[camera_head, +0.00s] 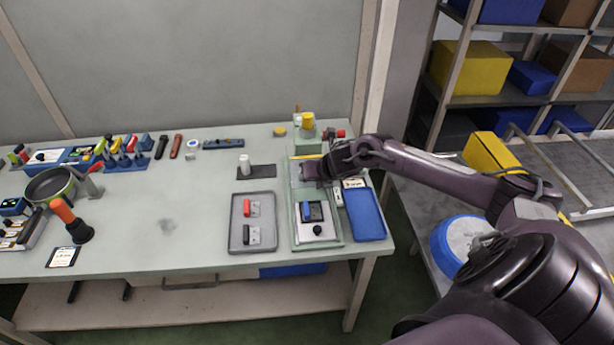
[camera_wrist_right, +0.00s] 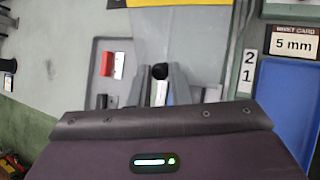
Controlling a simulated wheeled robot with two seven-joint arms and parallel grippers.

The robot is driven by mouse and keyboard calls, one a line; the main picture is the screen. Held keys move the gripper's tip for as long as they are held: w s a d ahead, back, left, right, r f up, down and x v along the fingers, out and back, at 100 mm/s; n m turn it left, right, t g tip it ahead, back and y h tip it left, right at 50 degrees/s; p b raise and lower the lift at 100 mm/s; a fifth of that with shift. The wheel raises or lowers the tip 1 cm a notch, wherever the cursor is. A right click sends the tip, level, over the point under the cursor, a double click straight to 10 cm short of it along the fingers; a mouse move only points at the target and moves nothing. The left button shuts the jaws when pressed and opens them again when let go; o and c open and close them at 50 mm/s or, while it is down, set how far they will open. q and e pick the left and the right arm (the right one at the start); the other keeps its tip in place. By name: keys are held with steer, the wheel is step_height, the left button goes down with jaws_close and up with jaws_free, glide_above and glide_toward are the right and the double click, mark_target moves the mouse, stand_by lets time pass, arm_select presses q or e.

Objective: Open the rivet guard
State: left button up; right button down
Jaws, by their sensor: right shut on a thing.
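The riveting station, a pale green frame (camera_head: 297,236), stands near the right end of the bench. At its back is a greyish guard panel (camera_head: 309,172), partly hidden by my right gripper (camera_head: 322,168). In the wrist view a grey panel (camera_wrist_right: 195,38) lies ahead of my right gripper (camera_wrist_right: 165,85). The fingers are shut on a black round knob (camera_wrist_right: 160,72), which appears to belong to the guard. The exact contact is partly hidden by the gripper body. My left gripper is not in view.
A grey tray (camera_head: 237,244) with red and black handled parts is left of the station. A blue tray (camera_head: 366,215) and a rivet card are right of it. A yellow-topped post (camera_head: 308,121) stands behind. The bench's middle (camera_head: 165,185) is mostly clear.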

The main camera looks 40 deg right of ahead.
mark_target(309, 184)
steer(key=r, duration=0.2)
steer(key=shift+w+d+r, duration=0.3)
steer(key=shift+w+r, duration=0.05)
steer(key=shift+w, duration=0.05)
steer(key=shift+r+b, duration=0.4)
steer(key=shift+w+d+r+b, duration=0.1)
steer(key=shift+r+b, duration=0.1)
steer(key=shift+r, duration=0.15)
steer(key=shift+w+d+r+b, duration=0.1)
steer(key=shift+r+b, duration=0.1)
steer(key=shift+r, duration=0.15)
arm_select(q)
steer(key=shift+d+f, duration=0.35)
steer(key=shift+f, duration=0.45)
arm_select(e)
steer(key=c, duration=1.6)
jaws_free()
steer(key=shift+a+f, duration=0.15)
steer(key=shift+f, duration=0.15)
steer(key=shift+c, duration=0.2)
steer(key=shift+s, duration=0.15)
